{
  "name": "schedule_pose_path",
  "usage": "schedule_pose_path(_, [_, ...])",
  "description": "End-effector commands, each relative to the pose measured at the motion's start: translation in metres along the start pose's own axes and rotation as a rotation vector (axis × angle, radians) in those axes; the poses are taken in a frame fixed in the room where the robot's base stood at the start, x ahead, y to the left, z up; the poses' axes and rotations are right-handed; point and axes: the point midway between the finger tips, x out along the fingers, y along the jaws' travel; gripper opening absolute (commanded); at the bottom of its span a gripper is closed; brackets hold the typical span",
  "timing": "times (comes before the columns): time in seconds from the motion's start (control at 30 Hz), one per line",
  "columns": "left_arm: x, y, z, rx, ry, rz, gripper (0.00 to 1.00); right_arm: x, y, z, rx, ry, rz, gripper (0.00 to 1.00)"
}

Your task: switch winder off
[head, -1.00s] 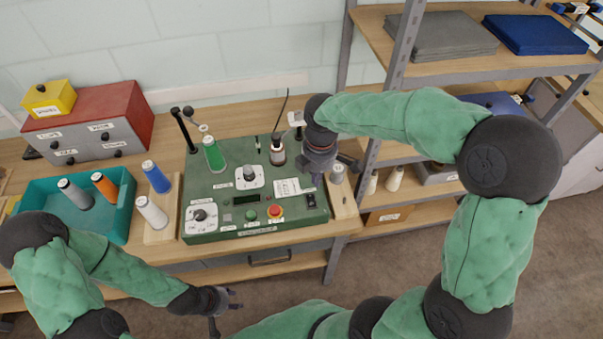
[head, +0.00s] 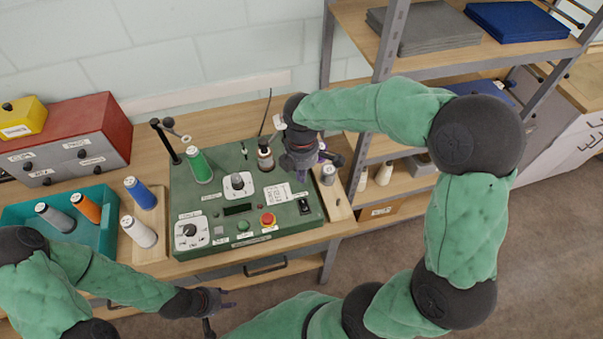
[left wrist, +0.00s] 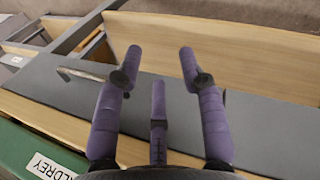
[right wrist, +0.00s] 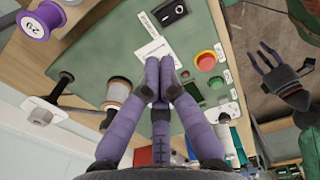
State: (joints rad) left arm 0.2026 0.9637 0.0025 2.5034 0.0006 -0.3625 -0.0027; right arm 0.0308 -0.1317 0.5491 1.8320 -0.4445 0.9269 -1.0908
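The winder is a green control box (head: 215,225) on the bench in the head view. Which way the rocker is tipped is too small to tell. A red button (head: 267,219), a green button (head: 243,226) and two dials are beside it. My right gripper (head: 304,172) is above the box's back right part, apart from the switch, with its fingertips together and empty. My left gripper (head: 222,304) is open and empty in front of the bench.
A green spool (head: 199,166) and a thread guide post stand on the box's back left. A teal tray (head: 105,235) holds spools at left. Metal shelving (head: 330,60) rises close behind my right arm.

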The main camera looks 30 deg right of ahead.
Motion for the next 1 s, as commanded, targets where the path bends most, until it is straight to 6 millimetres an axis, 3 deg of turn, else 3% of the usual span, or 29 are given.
schedule_pose_path(0.03, [0.004,-0.001,0.000,0.000,0.000,0.000,0.40,0.013,-0.001,0.000,0.000,-0.001,-0.006,0.00])
schedule_pose_path(0.3, [0.013,-0.005,-0.001,0.000,0.000,0.000,0.40,0.064,-0.001,0.000,0.001,0.000,-0.005,0.00])
schedule_pose_path(0.5, [0.019,-0.007,-0.001,0.000,0.000,0.000,0.40,0.092,-0.001,0.000,0.000,0.000,-0.004,0.00])
schedule_pose_path(0.7, [0.021,-0.008,-0.001,0.000,0.000,0.000,0.40,0.106,-0.001,0.000,0.000,0.000,-0.002,0.00])
schedule_pose_path(1.0, [0.021,-0.008,-0.001,0.000,0.000,0.000,0.40,0.107,0.000,0.000,0.000,0.000,-0.001,0.00])
